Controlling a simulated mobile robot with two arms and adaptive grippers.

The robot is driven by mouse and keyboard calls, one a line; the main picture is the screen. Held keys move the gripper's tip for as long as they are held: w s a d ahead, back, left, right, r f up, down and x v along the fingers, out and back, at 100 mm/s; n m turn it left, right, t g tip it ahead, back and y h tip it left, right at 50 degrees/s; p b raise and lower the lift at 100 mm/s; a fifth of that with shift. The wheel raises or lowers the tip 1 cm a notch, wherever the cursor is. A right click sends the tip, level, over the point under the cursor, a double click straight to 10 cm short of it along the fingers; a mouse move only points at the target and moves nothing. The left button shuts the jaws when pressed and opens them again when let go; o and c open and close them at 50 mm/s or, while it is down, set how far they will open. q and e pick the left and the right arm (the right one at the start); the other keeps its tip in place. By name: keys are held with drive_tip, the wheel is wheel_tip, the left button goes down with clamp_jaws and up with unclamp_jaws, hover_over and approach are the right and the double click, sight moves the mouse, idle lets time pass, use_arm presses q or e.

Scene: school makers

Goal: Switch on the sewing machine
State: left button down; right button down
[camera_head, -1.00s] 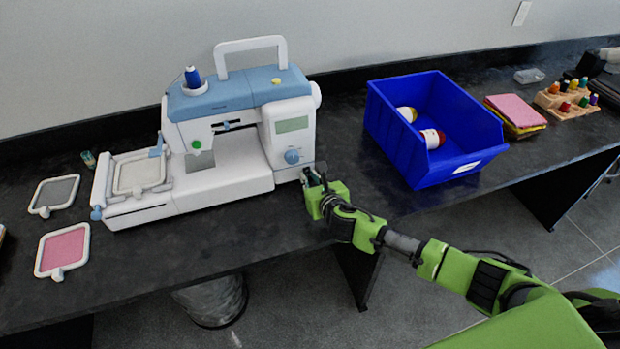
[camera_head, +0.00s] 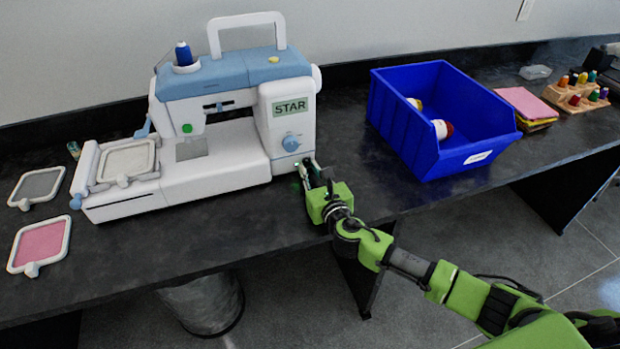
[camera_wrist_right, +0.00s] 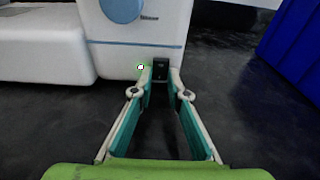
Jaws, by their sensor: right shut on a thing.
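The white and blue sewing machine (camera_head: 240,125) stands on the dark table, left of centre in the head view. Its screen (camera_head: 290,107) reads "STAR". Beside the light is a small black switch (camera_wrist_right: 160,71) at the machine's lower right corner. My right gripper (camera_head: 308,167) is at this corner, its fingertips close around the switch on both sides. The right wrist view shows these fingertips (camera_wrist_right: 161,79) narrowed onto the switch. My left gripper is not in view.
Two embroidery hoops, one grey (camera_head: 37,186) and one pink (camera_head: 40,246), lie at the left. Coloured cloths (camera_head: 527,103) and a wooden spool rack (camera_head: 575,97) are at the far right.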

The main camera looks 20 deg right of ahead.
idle(0.3)
drive_tip(key=c, duration=2.2)
unclamp_jaws()
drive_tip(key=shift+c, duration=0.2)
drive_tip(key=s, duration=0.4)
drive_tip(key=s+r, duration=0.1)
drive_tip(key=s, duration=0.7)
drive_tip(key=shift+d+r, duration=0.2)
drive_tip(key=shift+r, duration=0.1)
